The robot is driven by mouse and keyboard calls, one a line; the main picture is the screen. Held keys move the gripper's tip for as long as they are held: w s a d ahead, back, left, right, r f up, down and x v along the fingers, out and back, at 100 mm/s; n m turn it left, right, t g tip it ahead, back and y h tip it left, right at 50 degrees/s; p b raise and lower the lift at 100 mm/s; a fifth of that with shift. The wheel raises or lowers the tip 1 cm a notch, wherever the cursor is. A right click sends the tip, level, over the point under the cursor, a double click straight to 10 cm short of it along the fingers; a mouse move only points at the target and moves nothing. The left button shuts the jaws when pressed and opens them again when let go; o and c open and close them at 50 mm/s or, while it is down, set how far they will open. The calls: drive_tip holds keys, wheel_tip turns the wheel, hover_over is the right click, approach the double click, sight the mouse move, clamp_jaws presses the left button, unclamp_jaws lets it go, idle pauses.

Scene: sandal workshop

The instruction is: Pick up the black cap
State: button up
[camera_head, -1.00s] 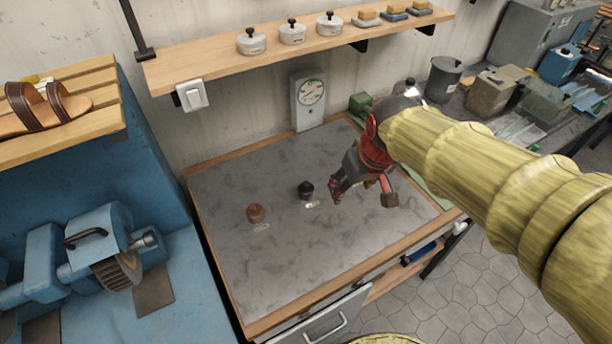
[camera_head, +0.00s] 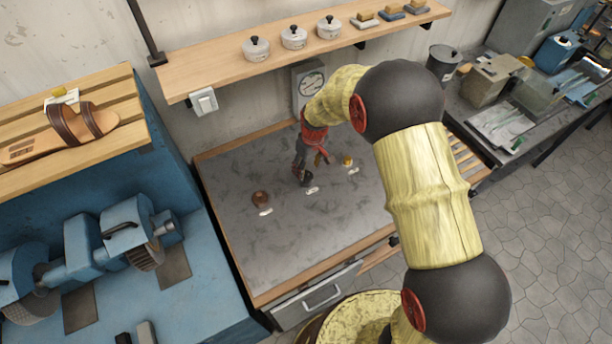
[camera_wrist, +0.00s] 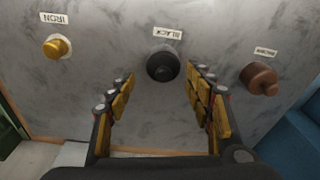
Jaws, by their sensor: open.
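The black cap (camera_wrist: 162,64) stands on the grey bench top in the wrist view, beside a label reading BLACK. It lies just beyond and between the fingertips of my gripper (camera_wrist: 160,82), which is open with nothing between its fingers. In the head view the black cap (camera_head: 306,181) shows only in part beside my gripper (camera_head: 309,175), which hangs low over the bench. I cannot tell whether the fingers touch it.
A brown cap (camera_head: 259,198) and a yellow cap (camera_head: 347,160) stand on either side, each with a label. A dial gauge (camera_head: 311,85) stands at the bench's back, below a wooden shelf (camera_head: 220,70) holding white pots. The bench front is clear.

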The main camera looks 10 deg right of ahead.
sight(306, 173)
drive_tip(key=shift+a+f, duration=0.2)
drive_tip(key=shift+f, duration=1.15)
drive_tip(key=shift+a+f, duration=0.15)
drive_tip(key=shift+f, duration=1.2)
drive_tip(key=c, duration=0.3)
drive_tip(key=c, duration=0.6)
